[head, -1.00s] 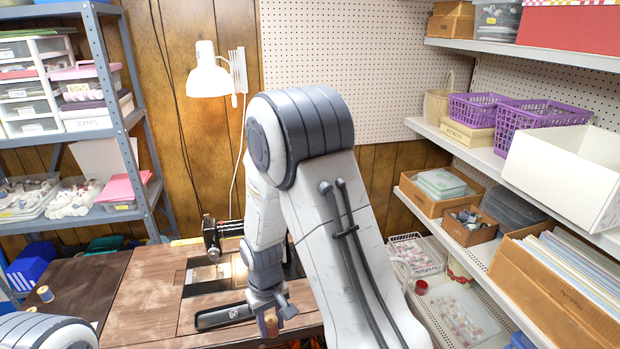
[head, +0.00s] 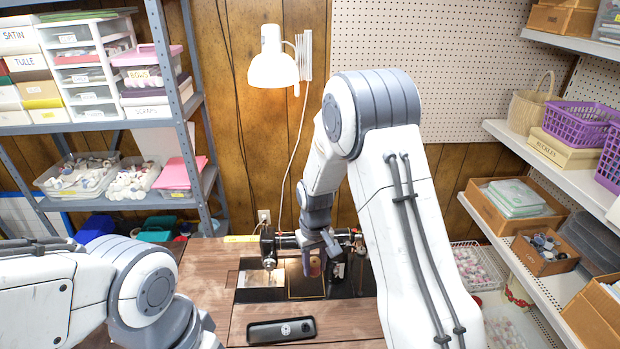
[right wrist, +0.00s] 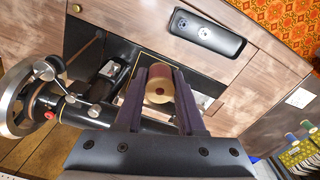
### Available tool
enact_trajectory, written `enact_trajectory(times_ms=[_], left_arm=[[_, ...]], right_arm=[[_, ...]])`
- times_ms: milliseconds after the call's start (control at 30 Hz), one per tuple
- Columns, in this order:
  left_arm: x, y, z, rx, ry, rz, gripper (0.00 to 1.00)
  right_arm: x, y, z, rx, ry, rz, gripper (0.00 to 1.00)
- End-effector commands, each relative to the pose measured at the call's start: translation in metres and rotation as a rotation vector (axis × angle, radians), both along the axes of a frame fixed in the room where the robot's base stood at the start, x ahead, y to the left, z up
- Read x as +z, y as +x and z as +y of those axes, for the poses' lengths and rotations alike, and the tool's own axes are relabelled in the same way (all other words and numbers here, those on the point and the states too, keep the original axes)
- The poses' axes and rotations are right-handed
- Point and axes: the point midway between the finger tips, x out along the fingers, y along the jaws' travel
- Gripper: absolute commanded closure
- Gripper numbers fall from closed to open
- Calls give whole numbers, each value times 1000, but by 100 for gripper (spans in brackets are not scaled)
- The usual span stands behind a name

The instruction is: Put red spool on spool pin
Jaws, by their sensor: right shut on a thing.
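My right gripper (head: 316,256) is shut on the red spool (head: 315,268) and holds it over the black sewing machine (head: 287,242). In the right wrist view the spool (right wrist: 159,90) shows end-on between the two dark fingers, with a tan end and reddish thread. The machine (right wrist: 95,115) lies behind and to the left of the spool there, with its metal handwheel (right wrist: 18,103) at the far left. I cannot make out the spool pin in either view. My left arm enters at the lower left of the head view, its gripper out of the picture.
A black oblong case (head: 281,330) lies on the wooden table (head: 215,275) in front of the machine. A white lamp (head: 273,65) hangs on the wall above it. Shelves with boxes stand at left and right. The table left of the machine is mostly clear.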

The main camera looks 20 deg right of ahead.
Motion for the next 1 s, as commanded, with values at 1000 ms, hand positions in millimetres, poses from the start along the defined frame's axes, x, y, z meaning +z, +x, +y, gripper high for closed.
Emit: enact_trajectory(times_ms=[1000], left_arm=[[110, 0, 0, 0, 0, 0, 50]], right_arm=[[95, 111, -32, 127, 5, 0, 100]])
